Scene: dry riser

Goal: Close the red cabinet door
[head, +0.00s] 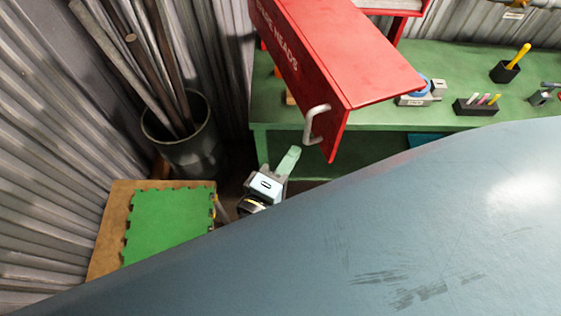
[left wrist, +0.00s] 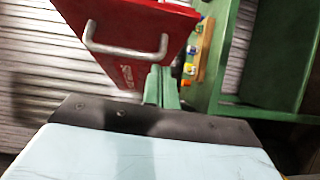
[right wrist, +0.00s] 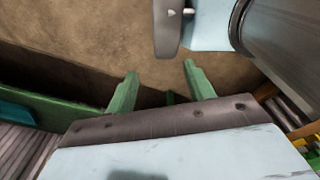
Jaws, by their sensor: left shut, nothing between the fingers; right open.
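The red cabinet door (head: 282,55) stands swung open in the head view, with white lettering on its face and a pale bar handle (head: 315,124) near its free edge. The red cabinet (head: 398,8) shows only in part behind it, at the top edge. My left gripper (head: 289,160) is shut and empty, just below and left of the handle. In the left wrist view the door (left wrist: 125,28), its handle (left wrist: 125,51) and the fingertips (left wrist: 161,75) show close together; I cannot tell whether they touch. My right gripper (right wrist: 160,82) is open and empty over brown floor.
A green workbench (head: 450,65) bears small tool holders (head: 476,104). A dark bin (head: 190,145) with long pipes stands left. A green mat (head: 168,222) lies on a brown board below it. A large blue-grey surface hides the lower right of the head view.

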